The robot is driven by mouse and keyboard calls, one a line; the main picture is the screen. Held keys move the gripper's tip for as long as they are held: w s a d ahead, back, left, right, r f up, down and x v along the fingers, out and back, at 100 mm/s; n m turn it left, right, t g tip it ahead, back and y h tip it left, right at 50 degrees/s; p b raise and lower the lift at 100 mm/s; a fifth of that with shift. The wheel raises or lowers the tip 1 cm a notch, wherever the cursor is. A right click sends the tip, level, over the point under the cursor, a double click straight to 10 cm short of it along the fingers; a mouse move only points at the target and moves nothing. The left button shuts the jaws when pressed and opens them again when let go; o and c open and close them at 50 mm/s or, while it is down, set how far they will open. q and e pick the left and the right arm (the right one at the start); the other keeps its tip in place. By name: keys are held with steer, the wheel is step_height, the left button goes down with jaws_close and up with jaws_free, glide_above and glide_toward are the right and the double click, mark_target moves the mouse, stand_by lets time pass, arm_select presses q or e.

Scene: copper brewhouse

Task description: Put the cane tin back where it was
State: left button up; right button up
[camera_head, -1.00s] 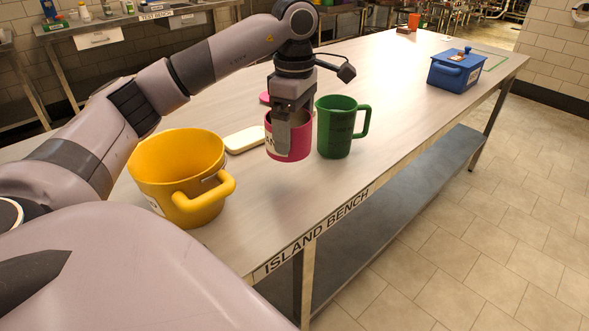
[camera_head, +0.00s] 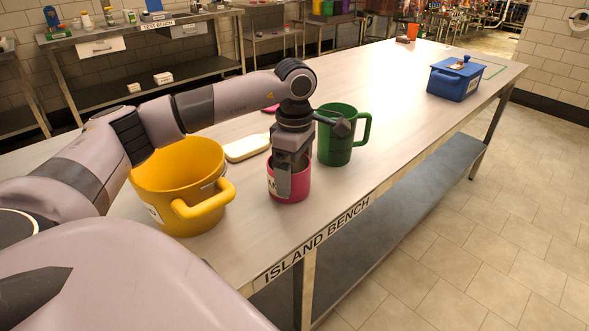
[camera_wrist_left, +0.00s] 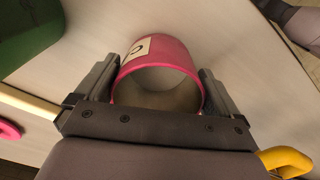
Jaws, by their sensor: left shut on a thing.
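The cane tin (camera_head: 297,187) is a pinkish-red, open-topped round tin with a pale label. It is upright over the island bench, near the front edge, between the yellow pot and the green jug. My left gripper (camera_head: 283,176) points down and is shut on the tin. The left wrist view shows its fingers on either side of the tin (camera_wrist_left: 160,55), whose inside looks empty. The tin's base looks at or very near the bench top; I cannot tell if it touches. My right gripper is not in view.
The yellow pot (camera_head: 178,184) stands left of the tin; the green jug (camera_head: 337,138) stands behind it to the right. A cream-topped flat item (camera_head: 248,144) and a pink item (camera_head: 273,108) lie behind. A blue lidded box (camera_head: 455,82) is far right. Bench between is clear (camera_head: 400,105).

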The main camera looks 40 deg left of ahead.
arm_select(q)
steer(key=o, duration=1)
steer(key=shift+f, duration=0.1)
step_height(320, 180, up, 12)
steer(key=p, duration=0.1)
steer(key=shift+r, duration=0.2)
